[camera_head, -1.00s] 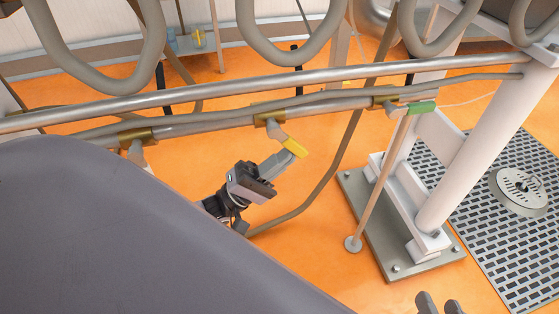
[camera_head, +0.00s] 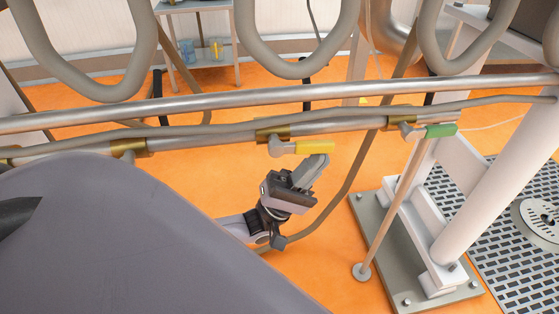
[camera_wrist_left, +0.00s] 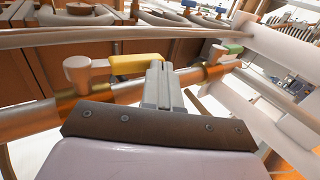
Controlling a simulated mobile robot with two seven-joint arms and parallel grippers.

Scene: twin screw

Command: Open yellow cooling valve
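The yellow valve handle (camera_head: 315,147) lies nearly parallel to the pipe, extending right from its brass fitting (camera_head: 272,134). It also shows in the left wrist view (camera_wrist_left: 137,65). My left gripper (camera_head: 314,163) is just below the handle's free end. Its fingers (camera_wrist_left: 158,82) look closed together, with their tips at the handle's right end. They appear to be against the handle, not around it; contact is hard to confirm. My right gripper is out of view.
A green valve handle (camera_head: 440,131) is farther right on the same pipe (camera_head: 345,127). A long rail (camera_head: 220,99) runs above it. A thin rod (camera_head: 391,205) and a white post (camera_head: 480,190) stand to the right. Orange floor (camera_head: 330,270) is open below.

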